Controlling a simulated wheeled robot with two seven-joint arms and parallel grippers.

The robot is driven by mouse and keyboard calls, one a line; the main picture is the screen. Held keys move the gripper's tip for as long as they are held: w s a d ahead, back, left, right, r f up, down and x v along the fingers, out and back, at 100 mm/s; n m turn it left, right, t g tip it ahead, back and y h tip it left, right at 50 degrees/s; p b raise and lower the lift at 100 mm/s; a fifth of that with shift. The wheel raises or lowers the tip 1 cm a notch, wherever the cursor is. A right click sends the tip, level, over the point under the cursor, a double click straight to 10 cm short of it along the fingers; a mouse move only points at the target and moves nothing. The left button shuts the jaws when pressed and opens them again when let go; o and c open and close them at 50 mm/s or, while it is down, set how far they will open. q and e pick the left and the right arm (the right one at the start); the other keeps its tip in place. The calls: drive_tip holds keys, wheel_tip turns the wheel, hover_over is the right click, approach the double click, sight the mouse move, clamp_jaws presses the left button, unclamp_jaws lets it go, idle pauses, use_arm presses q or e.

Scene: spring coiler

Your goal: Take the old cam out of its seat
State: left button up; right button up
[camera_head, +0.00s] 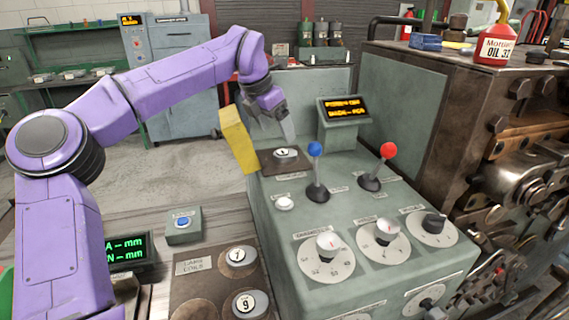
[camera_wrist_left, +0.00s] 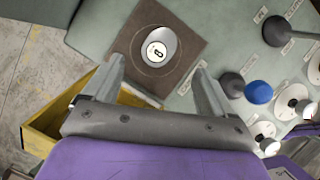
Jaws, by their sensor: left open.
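The old cam (camera_head: 286,153), a small oval metal piece with a round white numbered face, sits in its seat, a dark brown square plate (camera_head: 270,162) on the console top. In the left wrist view the cam (camera_wrist_left: 158,46) lies on the brown plate (camera_wrist_left: 185,66), just beyond and between my fingertips. My left gripper (camera_head: 283,126) is open and empty, above the far-left part of the console near the cam. The two fingers also show apart in the left wrist view (camera_wrist_left: 158,70). I cannot read the cam's number clearly. My right gripper is not in view.
A yellow open bin (camera_head: 238,138) hangs at the console's left edge beside the seat. Blue-knobbed (camera_head: 315,149) and red-knobbed (camera_head: 388,150) levers and a display (camera_head: 343,108) stand nearby. Cams marked 7 (camera_head: 238,257) and 9 (camera_head: 246,303) lie on a brown board at lower left.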

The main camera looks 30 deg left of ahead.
sight(284, 152)
use_arm(q)
drive_tip(key=x, duration=0.7)
drive_tip(key=shift+a+f+p, duration=0.1)
drive_tip(key=shift+f+p, duration=0.15)
drive_tip(key=shift+p, duration=0.05)
drive_tip(key=c, duration=1.3)
